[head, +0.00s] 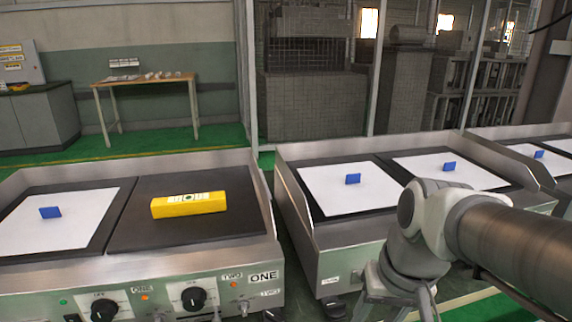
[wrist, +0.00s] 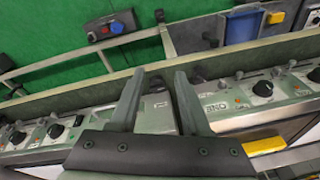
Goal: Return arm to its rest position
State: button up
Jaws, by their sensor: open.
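My gripper (wrist: 158,76) shows in the wrist view with its two dark fingers apart and nothing between them. Beyond the fingers are the front panels of the heating units, with knobs such as a black one (wrist: 262,88). The gripper is not touching anything visible. In the head view my arm (head: 430,222) reaches in from the right, in front of the middle heating unit (head: 300,215); I cannot make out the fingertips there. A yellow block (head: 189,204) lies on the right dark plate of the left heating unit (head: 130,256), apart from my arm.
White sheets with small blue pieces lie on the left unit (head: 50,212), the middle unit (head: 352,179) and its right plate (head: 449,166). A wooden table (head: 140,80) stands at the back. Green floor (head: 165,142) lies open behind the units.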

notch_tip(320, 180, up, 29)
jog(key=s+n+t+h+p, duration=0.1)
jog(key=s+t+p, duration=0.1)
jog(key=p, duration=2.3)
jog(key=shift+s+d+t, duration=0.4)
jog(key=shift+d+t, duration=0.05)
jog(key=shift+t, duration=0.35)
jog(key=shift+a, duration=0.1)
